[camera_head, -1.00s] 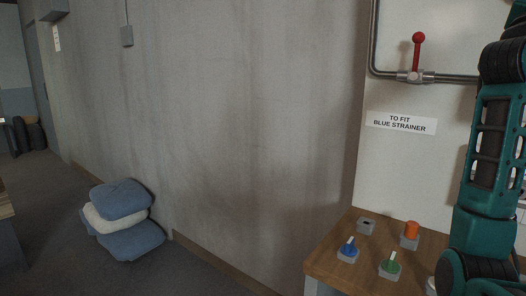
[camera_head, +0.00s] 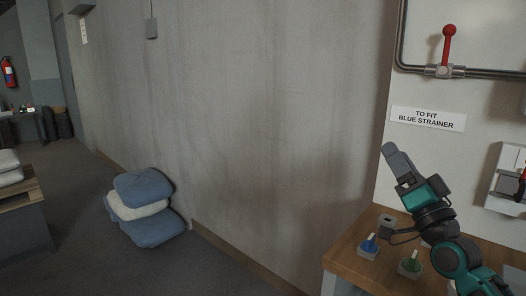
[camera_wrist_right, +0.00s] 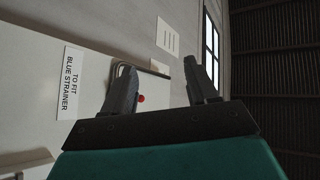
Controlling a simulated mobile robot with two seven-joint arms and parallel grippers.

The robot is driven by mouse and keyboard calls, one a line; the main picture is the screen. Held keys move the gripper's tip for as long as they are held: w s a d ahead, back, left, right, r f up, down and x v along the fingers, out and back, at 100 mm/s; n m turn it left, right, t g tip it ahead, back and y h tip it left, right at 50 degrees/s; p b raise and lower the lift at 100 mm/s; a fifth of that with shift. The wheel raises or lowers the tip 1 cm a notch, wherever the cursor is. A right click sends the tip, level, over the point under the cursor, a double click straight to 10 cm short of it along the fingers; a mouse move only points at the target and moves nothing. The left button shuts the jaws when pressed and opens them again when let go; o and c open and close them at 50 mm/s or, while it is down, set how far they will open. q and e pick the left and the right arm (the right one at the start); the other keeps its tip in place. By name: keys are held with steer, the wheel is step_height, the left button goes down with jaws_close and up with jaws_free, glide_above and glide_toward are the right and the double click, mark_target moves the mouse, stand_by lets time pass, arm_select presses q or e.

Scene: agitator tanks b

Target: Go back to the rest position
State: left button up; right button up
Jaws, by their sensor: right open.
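My right gripper (camera_head: 398,165) is at the right of the head view, in front of the wall panel and above the wooden bench. Its arm comes in from the lower right. In the right wrist view its two fingers (camera_wrist_right: 162,88) are spread apart with nothing between them. A red-handled valve (camera_head: 447,50) on a grey pipe is above it in the head view; the red knob shows small behind the fingers in the wrist view (camera_wrist_right: 141,98). My left gripper is not in view.
The wooden bench (camera_head: 345,252) holds a blue-knobbed piece (camera_head: 369,246), a green-knobbed piece (camera_head: 410,264) and a grey block (camera_head: 387,224). A sign reading "TO FIT BLUE STRAINER" (camera_head: 428,118) is on the panel. Stacked sacks (camera_head: 150,232) lie by the wall.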

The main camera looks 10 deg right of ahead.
steer(key=s+a+f+n+g, duration=0.2)
steer(key=f+n+g, duration=0.1)
steer(key=f, duration=0.6)
steer(key=s+a+f+n+g+y, duration=0.1)
steer(key=s+a+f+n+g, duration=0.1)
steer(key=f, duration=0.6)
steer(key=s+a+f+n+g, duration=0.2)
steer(key=f+n+g, duration=0.1)
steer(key=f, duration=0.6)
steer(key=s+a+f+n+g+h, duration=0.1)
steer(key=s+f+n+g, duration=0.45)
steer(key=s+f, duration=1.05)
steer(key=a+m, duration=0.5)
steer(key=a, duration=0.5)
steer(key=shift+a+h+p, duration=0.25)
steer(key=shift+h+p, duration=0.05)
steer(key=shift+p, duration=0.15)
steer(key=shift+s, duration=0.1)
steer(key=shift+c, duration=0.2)
